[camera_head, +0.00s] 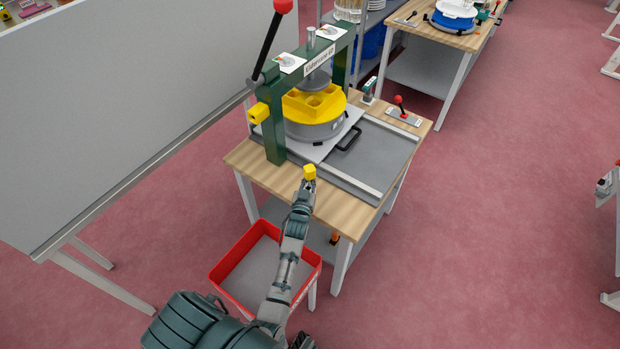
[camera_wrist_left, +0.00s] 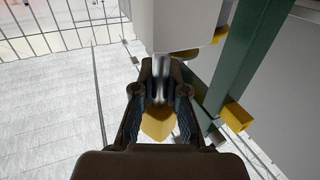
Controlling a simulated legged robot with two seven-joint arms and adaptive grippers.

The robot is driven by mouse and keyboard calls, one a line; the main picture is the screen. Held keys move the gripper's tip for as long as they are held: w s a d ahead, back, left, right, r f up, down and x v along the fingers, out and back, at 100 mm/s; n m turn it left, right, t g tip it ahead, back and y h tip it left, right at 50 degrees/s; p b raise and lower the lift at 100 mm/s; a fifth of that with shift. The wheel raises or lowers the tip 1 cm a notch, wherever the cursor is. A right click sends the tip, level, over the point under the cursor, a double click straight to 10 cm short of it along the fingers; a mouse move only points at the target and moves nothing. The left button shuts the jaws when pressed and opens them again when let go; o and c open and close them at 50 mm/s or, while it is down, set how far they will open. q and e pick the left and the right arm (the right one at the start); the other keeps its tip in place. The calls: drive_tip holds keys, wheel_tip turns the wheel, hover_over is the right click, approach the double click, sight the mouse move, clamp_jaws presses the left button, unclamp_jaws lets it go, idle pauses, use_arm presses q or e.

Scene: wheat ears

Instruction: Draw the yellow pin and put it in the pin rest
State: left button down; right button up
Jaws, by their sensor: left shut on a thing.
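My left gripper (camera_head: 308,181) is shut on the yellow pin (camera_head: 310,171), above the front edge of the wooden table. The left wrist view shows the pin's yellow head (camera_wrist_left: 158,126) between the fingers of my left gripper (camera_wrist_left: 160,95), with what looks like a silver shaft (camera_wrist_left: 162,75) pointing away. A yellow block (camera_head: 259,112) sits on the left side of the green press frame; it also shows in the wrist view (camera_wrist_left: 237,117). I cannot tell whether this block is the pin rest. My right gripper is out of view.
The green press frame (camera_head: 275,135) stands on the wooden table (camera_head: 330,205) over a grey round mould with a yellow top (camera_head: 314,104). A red crate (camera_head: 262,232) stands below in front. A grey panel (camera_head: 110,100) is at left.

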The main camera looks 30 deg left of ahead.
sight(309, 185)
use_arm(q)
drive_tip(key=shift+a+f, duration=0.1)
idle(0.3)
drive_tip(key=shift+f, duration=0.25)
drive_tip(key=shift+f+b, duration=0.1)
drive_tip(key=shift+b, duration=0.25)
drive_tip(key=shift+f+b, duration=0.6)
drive_tip(key=shift+f, duration=0.35)
drive_tip(key=shift+f, duration=0.35)
drive_tip(key=shift+f+b, duration=0.1)
drive_tip(key=shift+b, duration=0.2)
drive_tip(key=c, duration=1.1)
unclamp_jaws()
drive_tip(key=shift+s, duration=0.1)
drive_tip(key=shift+c, duration=0.2)
drive_tip(key=shift+f, duration=0.15)
